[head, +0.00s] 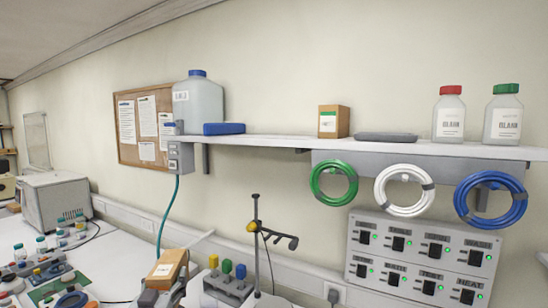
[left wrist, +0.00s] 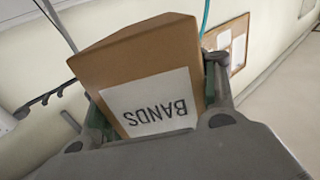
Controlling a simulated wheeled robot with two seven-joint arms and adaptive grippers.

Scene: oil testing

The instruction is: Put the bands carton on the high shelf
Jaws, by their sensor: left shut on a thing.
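The bands carton (head: 170,264) is a brown box low in the head view, below the shelf and left of the middle. In the left wrist view the carton (left wrist: 140,52) fills the middle, tilted, with a white label reading BANDS. My left gripper (head: 164,281) is shut on it, with a finger on either side in the left wrist view (left wrist: 158,98). The high shelf (head: 262,141) is a long white board on the wall, above and to the right of the carton. My right gripper is not in view.
On the shelf stand a large jug (head: 198,103), a blue case (head: 224,128), a green-labelled carton (head: 334,121), a grey flat case (head: 386,137) and bottles with red (head: 449,115) and green (head: 502,117) caps. Shelf between blue case and carton is clear. A clamp stand (head: 256,240) rises below.

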